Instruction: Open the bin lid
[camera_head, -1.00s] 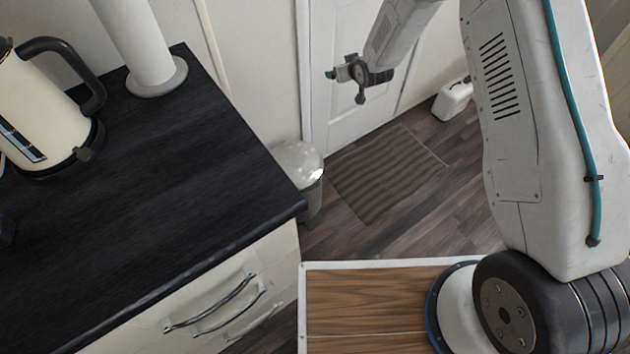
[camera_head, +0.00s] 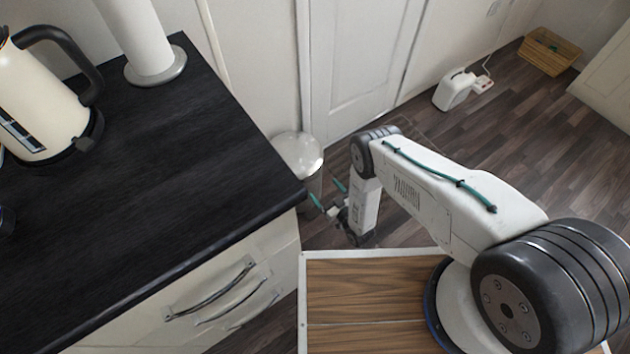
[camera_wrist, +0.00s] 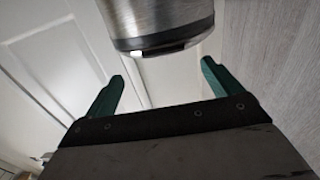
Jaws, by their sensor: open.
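The bin (camera_head: 313,186) stands on the floor behind the corner of the dark worktop, which hides part of it. Its shiny domed lid (camera_head: 296,152) looks closed. My gripper (camera_head: 324,189) is low beside the bin, pointing at it, with its green fingers apart. In the wrist view, my gripper (camera_wrist: 162,70) is open with nothing between the fingers. A brushed metal cylinder, seemingly the bin (camera_wrist: 155,15), shows ahead of the fingers, with a dark band and a small light tab at its edge. I see no clear contact.
The dark worktop (camera_head: 130,190) with a kettle (camera_head: 45,100) and a paper roll (camera_head: 138,35) is at the left. Drawers with handles (camera_head: 215,290) are below it. A white door (camera_head: 360,60) is behind.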

